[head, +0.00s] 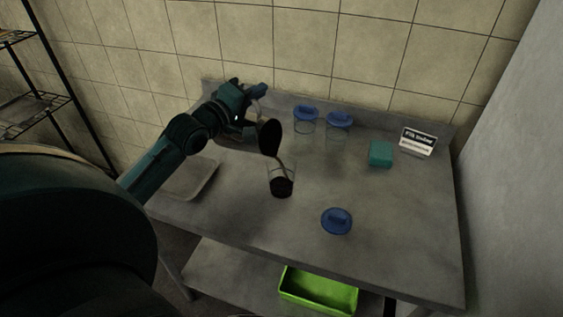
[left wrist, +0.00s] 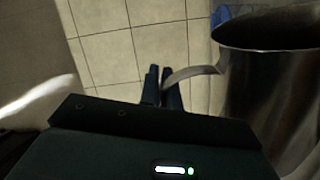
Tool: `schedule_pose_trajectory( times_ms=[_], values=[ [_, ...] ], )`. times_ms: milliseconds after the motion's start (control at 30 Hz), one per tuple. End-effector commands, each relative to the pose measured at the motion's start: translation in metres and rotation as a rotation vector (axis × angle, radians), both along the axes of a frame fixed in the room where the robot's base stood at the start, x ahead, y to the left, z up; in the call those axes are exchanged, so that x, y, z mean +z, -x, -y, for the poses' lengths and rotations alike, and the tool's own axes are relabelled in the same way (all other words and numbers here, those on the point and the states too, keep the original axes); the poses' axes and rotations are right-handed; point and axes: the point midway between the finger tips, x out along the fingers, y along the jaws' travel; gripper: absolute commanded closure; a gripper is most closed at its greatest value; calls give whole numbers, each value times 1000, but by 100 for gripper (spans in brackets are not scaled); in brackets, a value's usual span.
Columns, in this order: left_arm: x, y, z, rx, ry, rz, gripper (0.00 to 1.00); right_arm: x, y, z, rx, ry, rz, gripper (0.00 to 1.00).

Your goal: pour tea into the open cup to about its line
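My left gripper (head: 256,92) is shut on the handle of a metal jug (head: 240,137). The left wrist view shows its fingers (left wrist: 163,85) at the curved handle of the jug (left wrist: 265,95). The jug is tipped to the right, its dark mouth facing the open cup (head: 283,168). A thin brownish streak runs from the jug's lip towards the cup. The clear cup stands upright on the table with dark tea in its lower part; its line cannot be made out. A blue lid (head: 336,221) lies on the table in front. My right gripper is not in view.
Two clear cups with blue lids (head: 305,123) (head: 338,127) stand at the back of the metal table (head: 400,215). A teal block (head: 380,153) and a small sign (head: 418,141) are at right. A tray (head: 205,182) lies at left. A green crate (head: 318,291) sits on the lower shelf.

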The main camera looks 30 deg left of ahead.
Motion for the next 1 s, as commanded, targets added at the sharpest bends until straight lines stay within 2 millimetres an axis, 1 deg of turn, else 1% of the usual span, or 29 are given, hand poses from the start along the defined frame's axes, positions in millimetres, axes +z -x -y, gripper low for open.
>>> schedule_pose_trajectory(
  times_ms=[33,267,1000],
  values=[
    [3,0,1,-1,-4,5,100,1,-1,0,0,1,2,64],
    [4,0,4,-1,-16,5,100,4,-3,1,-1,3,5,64],
    [6,0,11,-1,-53,7,100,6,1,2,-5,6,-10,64]
  ],
)
